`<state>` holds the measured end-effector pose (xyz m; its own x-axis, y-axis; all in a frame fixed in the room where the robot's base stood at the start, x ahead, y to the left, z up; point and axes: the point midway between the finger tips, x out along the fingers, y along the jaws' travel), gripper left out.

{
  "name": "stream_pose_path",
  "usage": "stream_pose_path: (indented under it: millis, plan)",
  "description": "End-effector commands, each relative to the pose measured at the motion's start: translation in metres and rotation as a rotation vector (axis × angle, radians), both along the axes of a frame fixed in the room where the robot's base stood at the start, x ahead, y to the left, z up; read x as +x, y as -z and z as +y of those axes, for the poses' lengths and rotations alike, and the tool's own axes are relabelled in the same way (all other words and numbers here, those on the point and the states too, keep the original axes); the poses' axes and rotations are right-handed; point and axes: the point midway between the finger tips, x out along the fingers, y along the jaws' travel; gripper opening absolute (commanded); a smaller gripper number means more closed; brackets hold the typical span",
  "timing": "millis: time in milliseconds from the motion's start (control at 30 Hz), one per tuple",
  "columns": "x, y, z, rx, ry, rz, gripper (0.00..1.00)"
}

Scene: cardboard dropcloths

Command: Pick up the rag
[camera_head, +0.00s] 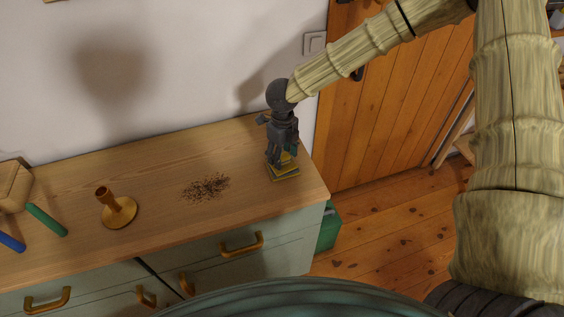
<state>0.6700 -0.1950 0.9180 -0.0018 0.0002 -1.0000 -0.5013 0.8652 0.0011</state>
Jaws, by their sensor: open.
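A small folded yellow and grey thing, which looks like the rag (286,174), lies on the wooden counter (160,173) near its right end. My gripper (281,163) points down directly over it, with its fingers open. The fingers hide part of the rag, and I cannot tell whether they touch it.
Dark crumbs (206,187) are scattered left of the rag. The wall (190,60) rises behind; a green bin (328,231) stands right.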

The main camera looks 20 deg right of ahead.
Motion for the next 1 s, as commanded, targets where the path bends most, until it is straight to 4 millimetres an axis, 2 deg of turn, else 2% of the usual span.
stream_pose_path:
  millis: [133,367,400,667,1000]
  plan:
    - [0.000,0.013,0.001,0.001,-0.001,-0.001,0.55]
    - [0.001,0.016,0.001,0.001,-0.001,-0.002,0.55]
    - [0.001,0.016,0.001,0.001,-0.001,-0.002,0.53]
    - [0.000,0.016,0.001,0.001,-0.001,-0.002,0.05]
    - [0.000,0.015,0.001,0.001,-0.001,-0.002,0.05]
